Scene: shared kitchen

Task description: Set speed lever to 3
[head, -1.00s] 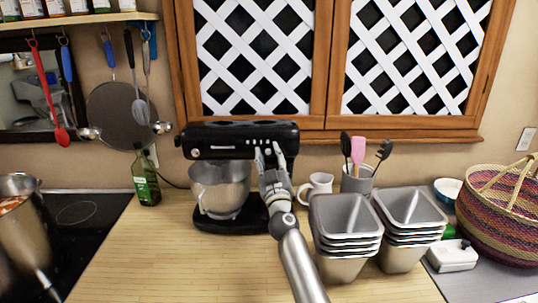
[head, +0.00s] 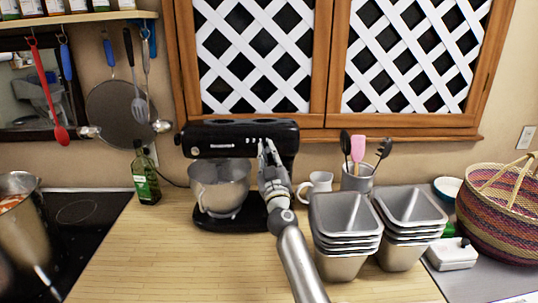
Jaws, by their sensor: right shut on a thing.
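A black stand mixer (head: 215,139) stands on the wooden counter with a steel bowl (head: 218,185) under its head. A row of small light marks runs along the side of the mixer head. My right gripper (head: 264,146) is at the right part of that side, shut on the speed lever. The lever itself is hidden by the fingers, and its setting cannot be read. My left gripper is not in view.
Two stacks of loaf tins (head: 345,232) (head: 408,226) stand close to the right of my arm. A white jug (head: 315,187) and a utensil pot (head: 357,178) are behind them. A green bottle (head: 146,178) stands left of the mixer. The front left counter is clear.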

